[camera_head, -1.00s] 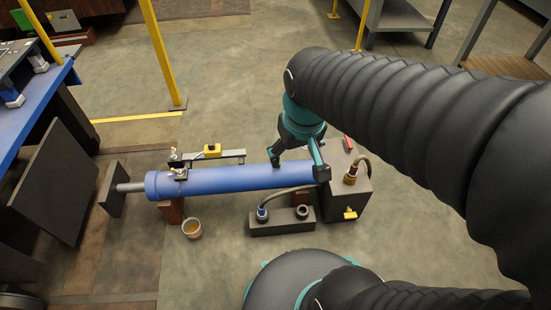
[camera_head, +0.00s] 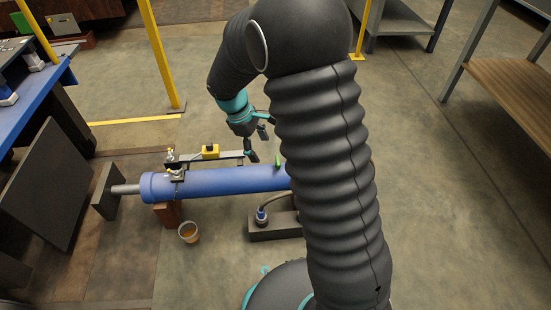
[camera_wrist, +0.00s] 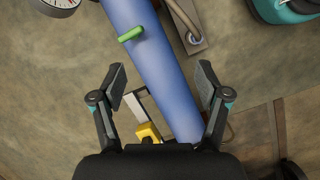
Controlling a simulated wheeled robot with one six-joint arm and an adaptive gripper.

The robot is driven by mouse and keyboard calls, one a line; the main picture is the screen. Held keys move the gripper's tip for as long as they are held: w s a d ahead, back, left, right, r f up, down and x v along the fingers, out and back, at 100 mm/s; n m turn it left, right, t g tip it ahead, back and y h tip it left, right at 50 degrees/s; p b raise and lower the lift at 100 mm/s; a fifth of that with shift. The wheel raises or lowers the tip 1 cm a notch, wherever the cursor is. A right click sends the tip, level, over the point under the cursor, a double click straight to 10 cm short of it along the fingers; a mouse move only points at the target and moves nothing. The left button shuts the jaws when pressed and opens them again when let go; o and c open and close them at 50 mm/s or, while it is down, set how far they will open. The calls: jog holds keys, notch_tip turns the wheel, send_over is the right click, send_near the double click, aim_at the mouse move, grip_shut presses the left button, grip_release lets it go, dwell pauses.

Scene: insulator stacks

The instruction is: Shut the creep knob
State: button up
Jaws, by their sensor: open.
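No part is plainly marked as the creep knob. A green handle (camera_head: 278,160) sits over the cylinder and also shows in the wrist view (camera_wrist: 131,34). My gripper (camera_head: 258,143) is open and empty, above the far side of the cylinder. In the wrist view its spread fingers (camera_wrist: 162,82) frame the cylinder below, apart from it. A yellow block (camera_head: 211,152) on a rail lies left of my gripper.
My arm hides the cylinder's right end. A dark block with a hose fitting (camera_head: 262,214) lies in front of the cylinder. A small cup (camera_head: 189,232) stands on the floor. A yellow post (camera_head: 160,55) rises behind. A dial gauge (camera_wrist: 60,5) shows in the wrist view.

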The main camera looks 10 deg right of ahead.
aim_at(278, 160)
jog(key=w+r+n, duration=0.2)
jog(key=w+n, duration=0.2)
jog(key=shift+n+t+h, duration=0.3)
jog(key=shift+n+h, duration=0.2)
jog(key=b+x, duration=0.2)
jog(key=x, duration=1.2)
jog(key=shift+d+f+b, duration=0.1)
jog(key=shift+d+b, duration=0.2)
jog(key=c, duration=1.2)
